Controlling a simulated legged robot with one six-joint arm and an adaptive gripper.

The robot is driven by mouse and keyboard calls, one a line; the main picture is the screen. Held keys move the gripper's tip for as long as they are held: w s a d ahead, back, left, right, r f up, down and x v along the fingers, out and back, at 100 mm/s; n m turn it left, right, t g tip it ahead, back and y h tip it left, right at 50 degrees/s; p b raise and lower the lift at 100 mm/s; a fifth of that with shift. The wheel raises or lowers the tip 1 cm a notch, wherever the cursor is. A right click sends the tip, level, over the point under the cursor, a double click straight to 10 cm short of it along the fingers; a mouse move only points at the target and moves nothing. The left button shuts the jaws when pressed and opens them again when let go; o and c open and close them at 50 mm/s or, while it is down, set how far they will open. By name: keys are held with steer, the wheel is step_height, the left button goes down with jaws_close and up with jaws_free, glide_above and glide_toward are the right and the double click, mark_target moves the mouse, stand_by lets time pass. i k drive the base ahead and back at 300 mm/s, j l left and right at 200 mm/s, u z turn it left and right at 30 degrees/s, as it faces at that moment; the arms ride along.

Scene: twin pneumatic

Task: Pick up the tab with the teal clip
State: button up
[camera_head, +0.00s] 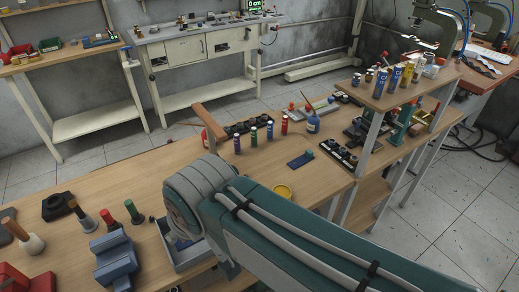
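A flat dark-blue tab (297,162) lies on the wooden workbench (350,187), right of the picture's middle. A small teal clip (309,153) sits at its upper right end. The tab is clear of my arm in this view. My teal and grey arm crosses the foreground from the lower right, and its bent joint is over the bench to the left of the tab. My gripper cannot be made out; the arm hides the area behind it.
Several coloured cylinders, including a green one (253,136), stand behind the tab. A black holder (339,154) is to its right. A grey tray (185,256) is beside my arm. A raised shelf (385,97) stands at right.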

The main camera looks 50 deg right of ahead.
mark_target(306, 157)
steer(key=k+l+z, duration=0.2)
steer(key=l+z, duration=0.35)
steer(key=z, duration=1)
steer(key=i+l+u, duration=0.25)
steer(key=l+u, duration=0.25)
steer(key=l, duration=0.15)
steer(key=i+l+u, duration=0.25)
steer(key=l, duration=0.15)
steer(key=l+u, duration=0.25)
steer(key=l, duration=0.15)
